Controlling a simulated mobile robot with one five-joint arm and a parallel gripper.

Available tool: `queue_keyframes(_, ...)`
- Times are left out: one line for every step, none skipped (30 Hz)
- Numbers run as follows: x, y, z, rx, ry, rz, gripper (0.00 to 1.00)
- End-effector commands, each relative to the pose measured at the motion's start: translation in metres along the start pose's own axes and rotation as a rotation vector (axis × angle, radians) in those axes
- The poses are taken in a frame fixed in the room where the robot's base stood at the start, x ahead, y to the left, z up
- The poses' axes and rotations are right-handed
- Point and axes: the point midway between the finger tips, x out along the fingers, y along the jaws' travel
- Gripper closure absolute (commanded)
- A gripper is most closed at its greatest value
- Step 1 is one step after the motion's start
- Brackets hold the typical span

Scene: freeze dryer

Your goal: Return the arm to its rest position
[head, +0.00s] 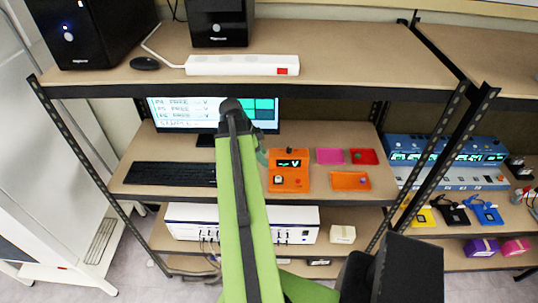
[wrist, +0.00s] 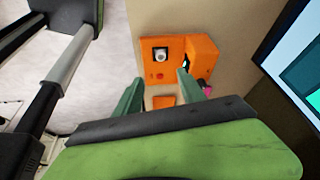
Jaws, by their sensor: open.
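My green arm reaches up from the bottom of the head view toward the middle shelf. It covers part of the monitor and keyboard. My gripper (wrist: 158,90) shows in the wrist view with its two green fingers apart and nothing between them. In the head view the gripper is mostly hidden behind the arm. Past the fingers is an orange device (wrist: 202,52) with a knob and a red button. In the head view this orange device (head: 289,171) stands on the middle shelf, right of my arm. I cannot tell how far the fingers are from it.
The monitor (head: 170,112) and black keyboard (head: 165,174) are left of my arm. Orange (head: 351,181), pink (head: 330,155) and red (head: 364,156) trays lie to the right. A power strip (head: 235,65) lies on the shelf above. Metal posts (head: 425,160) stand between the racks.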

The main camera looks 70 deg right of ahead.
Motion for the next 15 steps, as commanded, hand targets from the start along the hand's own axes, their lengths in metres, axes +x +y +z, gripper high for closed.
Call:
queue_keyframes(-0.017,0.000,-0.003,-0.001,0.001,-0.002,0.53)
queue_keyframes(-0.021,0.000,-0.003,-0.001,0.001,-0.002,0.53)
queue_keyframes(-0.024,0.000,-0.002,-0.002,0.002,-0.003,0.53)
queue_keyframes(-0.027,0.000,-0.002,-0.001,0.002,-0.003,0.53)
queue_keyframes(-0.028,0.000,-0.002,-0.001,0.003,-0.004,0.53)
queue_keyframes(-0.030,0.000,-0.001,-0.001,0.003,-0.004,0.53)
queue_keyframes(-0.030,0.000,-0.001,-0.001,0.003,-0.004,0.53)
queue_keyframes(-0.031,0.000,-0.001,-0.001,0.003,-0.004,0.53)
queue_keyframes(-0.031,0.000,0.000,-0.001,0.003,-0.004,0.53)
queue_keyframes(-0.031,0.000,0.000,-0.001,0.004,-0.004,0.53)
queue_keyframes(-0.030,0.000,0.000,-0.001,0.004,-0.004,0.53)
queue_keyframes(-0.030,0.000,0.000,-0.001,0.004,-0.004,0.53)
queue_keyframes(-0.030,0.000,0.000,-0.001,0.004,-0.004,0.53)
queue_keyframes(-0.030,0.000,0.000,-0.001,0.004,-0.004,0.53)
queue_keyframes(-0.030,0.000,0.000,-0.001,0.004,-0.004,0.53)
